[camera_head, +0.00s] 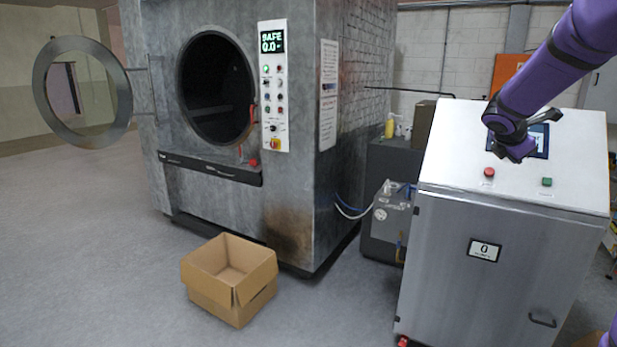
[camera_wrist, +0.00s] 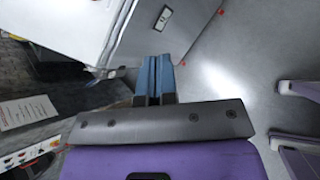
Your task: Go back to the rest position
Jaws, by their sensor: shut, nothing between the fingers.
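My purple arm reaches in from the upper right in the head view. Its end, my gripper (camera_head: 516,150), is in front of the sloped top of the white control cabinet (camera_head: 455,160), over the lower left of its dark screen (camera_head: 535,142). Whether it touches the cabinet cannot be told. In the wrist view the two blue-grey fingers of my gripper (camera_wrist: 155,78) are together with nothing between them. The grey cabinet front with its small label (camera_wrist: 163,18) shows beyond them.
The washer (camera_head: 330,190) stands left of the cabinet, its round door (camera_head: 82,93) swung open. An empty open cardboard box (camera_head: 215,292) is on the floor before it. The cabinet has a red button (camera_head: 489,172) and a green button (camera_head: 547,182). The floor at front left is clear.

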